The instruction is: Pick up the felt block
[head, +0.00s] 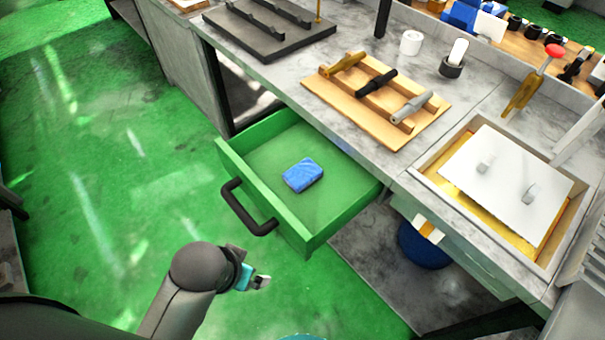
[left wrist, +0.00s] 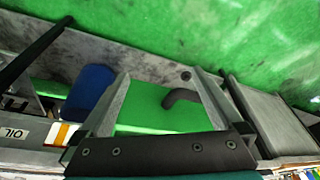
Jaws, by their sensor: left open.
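The felt block (head: 302,175) is a small blue block lying flat inside the open green drawer (head: 232,163), near the middle of its floor. The felt block is not visible in that view. My right gripper is not in view.
The grey bench top (head: 365,155) overhangs the drawer's back. On it are a wooden rack (head: 335,100) with several handled tools and a tray with a white plate (head: 500,190). A blue bin (head: 425,250) stands below. Green floor (head: 100,190) is open left of the drawer.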

